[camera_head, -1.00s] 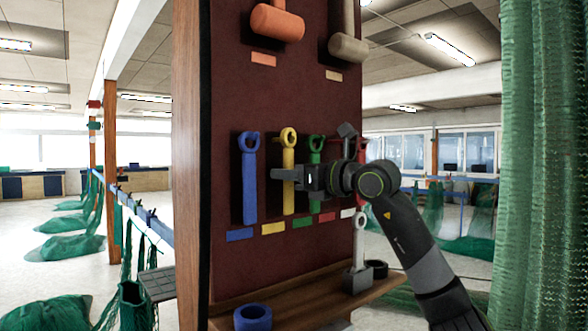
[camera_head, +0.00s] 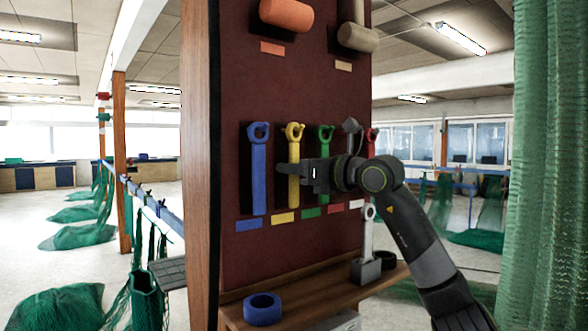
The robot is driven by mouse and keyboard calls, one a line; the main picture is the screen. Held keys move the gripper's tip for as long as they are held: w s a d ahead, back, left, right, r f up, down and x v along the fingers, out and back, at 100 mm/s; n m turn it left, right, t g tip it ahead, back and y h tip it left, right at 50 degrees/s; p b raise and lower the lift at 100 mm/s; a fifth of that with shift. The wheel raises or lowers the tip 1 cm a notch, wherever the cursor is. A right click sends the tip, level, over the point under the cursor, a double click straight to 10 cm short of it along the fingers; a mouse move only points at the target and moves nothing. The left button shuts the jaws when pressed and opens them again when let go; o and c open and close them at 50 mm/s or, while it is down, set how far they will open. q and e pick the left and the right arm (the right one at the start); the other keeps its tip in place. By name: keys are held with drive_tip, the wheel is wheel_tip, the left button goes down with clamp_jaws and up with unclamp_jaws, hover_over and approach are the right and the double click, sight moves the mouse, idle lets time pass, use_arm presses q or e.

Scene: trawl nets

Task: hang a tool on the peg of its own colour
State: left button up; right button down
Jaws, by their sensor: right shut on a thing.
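My right gripper (camera_head: 284,168) is shut on the handle of a yellow ring-ended tool (camera_head: 294,189). The tool is upright, close in front of the dark red board (camera_head: 238,90), above a yellow label (camera_head: 284,219). I cannot tell whether its ring is around a peg. A blue tool (camera_head: 259,180) hangs to its left. A green tool (camera_head: 324,140) hangs to its right, partly hidden by my gripper. A red tool (camera_head: 372,135) shows only in part behind my arm. A white tool (camera_head: 368,240) stands in a grey block (camera_head: 366,270) on the shelf. My left gripper is not in view.
The wooden shelf (camera_head: 312,296) below the board holds a blue ring (camera_head: 262,308) and a dark ring (camera_head: 385,260). Orange (camera_head: 286,14) and beige (camera_head: 358,37) mallets hang above. A green net (camera_head: 548,160) hangs at the right.

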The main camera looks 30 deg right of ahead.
drive_tip(key=c, duration=1.1)
unclamp_jaws()
drive_tip(key=shift+b+v, duration=5.4)
drive_tip(key=shift+v, duration=3.35)
